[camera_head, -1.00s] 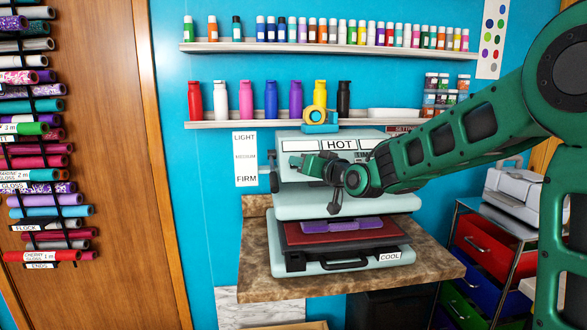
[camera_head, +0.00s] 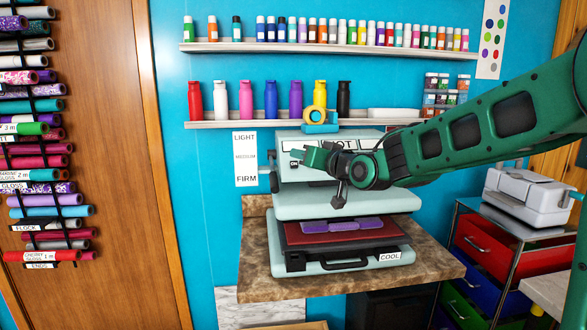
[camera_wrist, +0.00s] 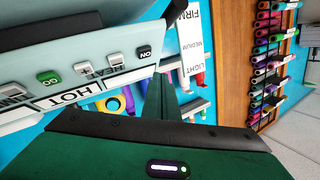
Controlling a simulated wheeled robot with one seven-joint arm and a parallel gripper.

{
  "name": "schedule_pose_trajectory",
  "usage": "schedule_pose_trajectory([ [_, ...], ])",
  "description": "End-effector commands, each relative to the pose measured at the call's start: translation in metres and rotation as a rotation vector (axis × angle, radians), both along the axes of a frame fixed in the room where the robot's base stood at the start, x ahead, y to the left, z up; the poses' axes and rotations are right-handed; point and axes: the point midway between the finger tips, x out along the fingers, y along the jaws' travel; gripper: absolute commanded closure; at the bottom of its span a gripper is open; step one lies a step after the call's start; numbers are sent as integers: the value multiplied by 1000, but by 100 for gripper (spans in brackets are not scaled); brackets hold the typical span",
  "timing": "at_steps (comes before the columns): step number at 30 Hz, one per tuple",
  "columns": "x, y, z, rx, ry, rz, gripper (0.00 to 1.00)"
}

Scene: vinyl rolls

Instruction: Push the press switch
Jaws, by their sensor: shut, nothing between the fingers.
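The heat press (camera_head: 300,205) stands on a brown stone-look counter, with its upper plate raised above the lower one. Its control panel faces me, and a small black ON switch (camera_head: 294,163) shows at the panel's left end. My gripper (camera_head: 308,156) is shut and empty, in front of the panel, just right of the ON switch in the head view. In the wrist view its green fingers (camera_wrist: 160,97) point toward the panel's ON end. I cannot tell whether they touch.
A purple piece (camera_head: 342,226) lies on a red sheet on the lower plate. A yellow and blue tape dispenser (camera_head: 320,120) is above the press. Shelves with bottles run along the blue wall. A drawer cart (camera_head: 484,245) stands right. Vinyl rolls (camera_head: 40,175) hang left.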

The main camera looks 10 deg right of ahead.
Motion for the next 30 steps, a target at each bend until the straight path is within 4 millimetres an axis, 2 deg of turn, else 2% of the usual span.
schedule_pose_trajectory([
  [12,-24,0,25,1,-2,0,100],
  [24,-27,-1,27,-1,2,-1,100],
  [28,-32,-18,13,-36,46,-28,100],
  [30,-39,-40,-3,-78,104,-63,100],
])
